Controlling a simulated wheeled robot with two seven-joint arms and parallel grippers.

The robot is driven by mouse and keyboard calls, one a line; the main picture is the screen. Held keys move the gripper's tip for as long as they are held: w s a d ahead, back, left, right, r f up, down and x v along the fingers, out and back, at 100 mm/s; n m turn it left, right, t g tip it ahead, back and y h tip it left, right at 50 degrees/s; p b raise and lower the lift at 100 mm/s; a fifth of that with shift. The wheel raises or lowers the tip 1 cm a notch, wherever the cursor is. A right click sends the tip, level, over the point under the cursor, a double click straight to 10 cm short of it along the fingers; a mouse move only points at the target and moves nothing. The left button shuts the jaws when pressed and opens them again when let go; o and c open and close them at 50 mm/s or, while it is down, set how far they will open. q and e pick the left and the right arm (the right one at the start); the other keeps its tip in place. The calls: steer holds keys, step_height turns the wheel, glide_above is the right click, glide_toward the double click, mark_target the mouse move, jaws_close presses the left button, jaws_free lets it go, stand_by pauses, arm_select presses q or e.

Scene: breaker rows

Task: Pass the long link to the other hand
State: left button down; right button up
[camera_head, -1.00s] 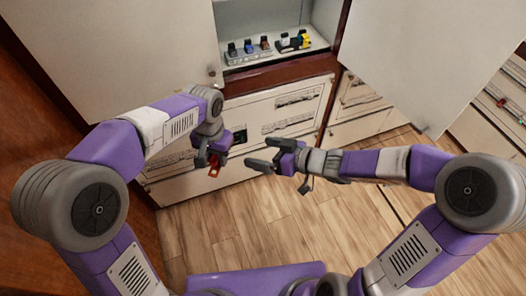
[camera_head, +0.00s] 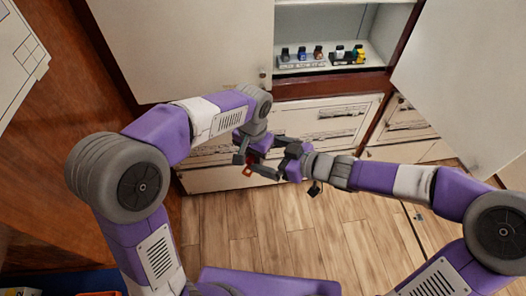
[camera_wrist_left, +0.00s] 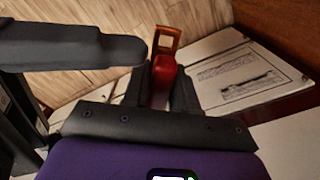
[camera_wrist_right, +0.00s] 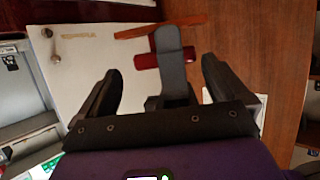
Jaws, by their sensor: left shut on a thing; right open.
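The long link, a red body with an orange open loop at its end, is in my left gripper (camera_head: 246,163). In the head view the link (camera_head: 248,169) shows small below the left fingers. In the left wrist view the red part (camera_wrist_left: 162,80) sits between the shut fingers, and the orange loop (camera_wrist_left: 167,40) sticks out past them. My right gripper (camera_head: 268,158) is open, close beside the link. In the right wrist view the link's red part (camera_wrist_right: 148,61) lies ahead of the open right fingers (camera_wrist_right: 163,85), behind a dark left finger. I cannot tell whether the right fingers touch it.
An open cabinet (camera_head: 330,83) stands behind, with several small coloured breakers (camera_head: 302,53) on its shelf. Its doors stand open at both sides (camera_head: 185,45). Drawers (camera_head: 340,120) with printed panels are below. The wooden floor (camera_head: 265,230) under the grippers is clear.

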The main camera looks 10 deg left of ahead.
steer(key=x, duration=0.3)
steer(key=shift+a+f, duration=0.1)
steer(key=shift+a, duration=0.05)
steer(key=shift+w, duration=0.1)
steer(key=c, duration=0.8)
arm_select(q)
steer(key=c, duration=1.3)
jaws_free()
steer(key=shift+s, duration=0.1)
arm_select(e)
steer(key=shift+c, duration=0.9)
arm_select(q)
steer(key=o, duration=0.5)
